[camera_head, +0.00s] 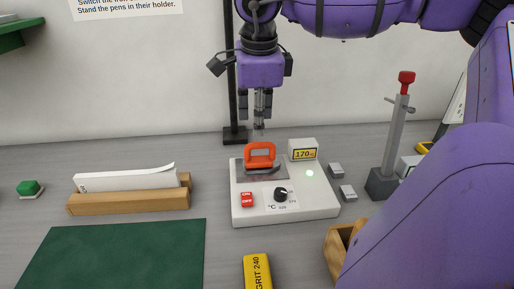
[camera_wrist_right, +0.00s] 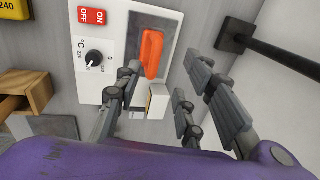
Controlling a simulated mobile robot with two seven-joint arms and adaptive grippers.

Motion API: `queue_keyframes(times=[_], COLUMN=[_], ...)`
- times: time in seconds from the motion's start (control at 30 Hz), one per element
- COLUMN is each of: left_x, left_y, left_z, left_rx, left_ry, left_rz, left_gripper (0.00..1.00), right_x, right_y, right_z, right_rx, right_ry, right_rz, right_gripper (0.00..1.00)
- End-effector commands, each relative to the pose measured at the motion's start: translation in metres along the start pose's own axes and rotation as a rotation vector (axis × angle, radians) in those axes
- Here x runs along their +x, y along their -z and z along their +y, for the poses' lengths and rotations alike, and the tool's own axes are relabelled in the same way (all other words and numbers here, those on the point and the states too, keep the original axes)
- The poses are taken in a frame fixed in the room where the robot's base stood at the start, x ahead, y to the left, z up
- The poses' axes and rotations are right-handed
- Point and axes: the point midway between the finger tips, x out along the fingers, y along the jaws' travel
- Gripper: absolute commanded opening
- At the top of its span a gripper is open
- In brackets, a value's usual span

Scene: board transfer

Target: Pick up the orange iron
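The orange iron (camera_head: 260,155) has a loop handle and a dark soleplate. It rests on the metal plate of a white heating unit (camera_head: 286,208), with a red ON/OFF switch, a dark knob and a lit display reading 170. My right gripper (camera_head: 256,117) hangs fingers-down above and slightly behind the iron, open and empty. In the right wrist view, the iron's handle (camera_wrist_right: 152,53) shows beyond the spread fingers (camera_wrist_right: 160,78), apart from them. My left gripper is not in view.
A black pole stand (camera_head: 234,136) rises behind the unit. A wooden holder with white sheets (camera_head: 130,203) and a green mat (camera_head: 120,258) lie left. A grey post with a red top (camera_head: 395,140) stands right. A yellow GRIT 240 block (camera_head: 257,272) lies in front.

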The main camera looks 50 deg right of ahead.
Motion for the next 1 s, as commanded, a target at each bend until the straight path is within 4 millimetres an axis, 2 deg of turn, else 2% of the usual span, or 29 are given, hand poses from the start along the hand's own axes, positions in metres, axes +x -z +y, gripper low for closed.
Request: queue_keyframes(times=[0.2,0.47,0.77,1.0], left_x=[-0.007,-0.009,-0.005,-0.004], left_y=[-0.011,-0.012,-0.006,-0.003], left_z=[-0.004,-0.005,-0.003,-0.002], left_rx=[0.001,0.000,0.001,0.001], left_ry=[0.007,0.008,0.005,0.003], left_rz=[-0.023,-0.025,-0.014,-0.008], left_gripper=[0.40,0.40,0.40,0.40], right_x=[0.025,0.063,0.069,0.068], right_y=[0.002,0.004,0.004,0.004], right_z=[0.003,0.007,0.006,0.006], right_rx=[-0.001,0.000,0.001,0.001], right_ry=[-0.002,-0.004,-0.001,-0.001], right_rz=[0.001,0.000,0.000,0.000], right_gripper=[0.36,0.36,0.36,0.07])
